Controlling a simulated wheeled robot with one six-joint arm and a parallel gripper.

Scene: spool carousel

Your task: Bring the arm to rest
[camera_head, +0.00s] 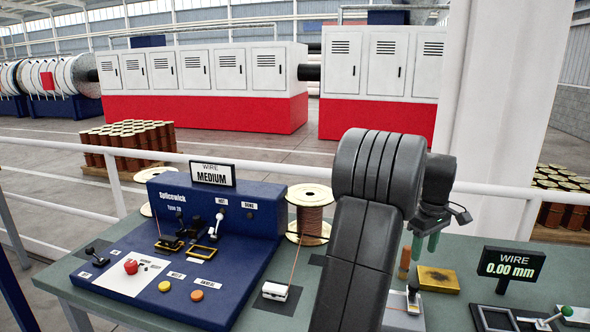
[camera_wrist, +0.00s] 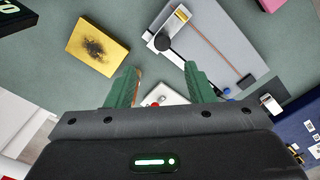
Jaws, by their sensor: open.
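My gripper (camera_head: 426,242) hangs over the green workbench (camera_head: 455,312), with its two green fingers pointing down. In the wrist view the fingers of my gripper (camera_wrist: 162,84) are well apart, with nothing held between them. A white block with a red spot (camera_wrist: 170,98) shows beyond the gap, partly hidden by my gripper's body. My dark arm rises in the middle of the head view and bends over at the top, hiding part of the bench.
A yellow block with a dark smudge (camera_head: 438,279) lies near my gripper, with a brown cylinder (camera_head: 404,262) to its left. A blue Splicewick machine (camera_head: 190,225), a wire spool (camera_head: 310,195) and a wire display (camera_head: 510,264) stand on the bench. A white railing (camera_head: 240,165) runs behind.

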